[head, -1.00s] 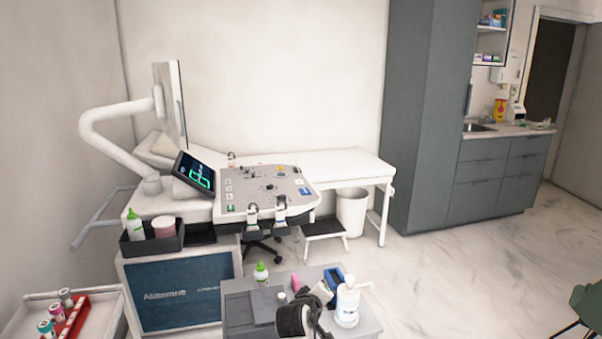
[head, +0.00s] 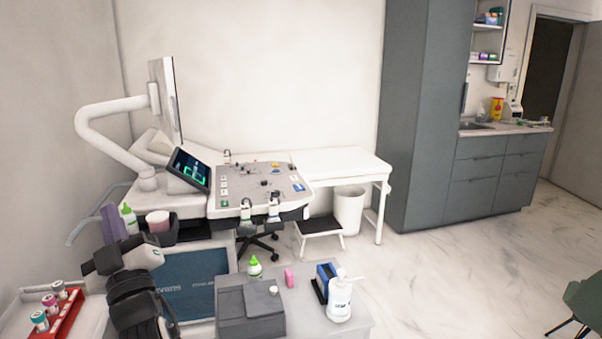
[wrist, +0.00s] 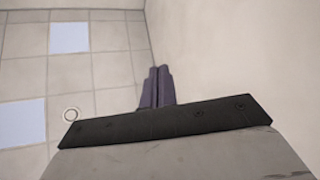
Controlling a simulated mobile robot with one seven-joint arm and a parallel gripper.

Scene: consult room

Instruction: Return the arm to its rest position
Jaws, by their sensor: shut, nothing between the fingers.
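My gripper (head: 113,217) is at the left in the head view, raised in front of the ultrasound cart, with its purple-grey fingers pointing up. In the wrist view its two fingers (wrist: 157,80) lie together, shut and empty, with ceiling tiles and a bare wall beyond. My dark arm is folded at the lower left, between the cart and the white tray at the left. It hides part of the cart's front.
A white tray with a red rack (head: 57,318) of several tubes is at the lower left. The ultrasound cart (head: 190,285) has a black bin with a green-capped bottle (head: 129,218). A grey side table (head: 305,315) bears a pump bottle (head: 339,298). Floor at right is open.

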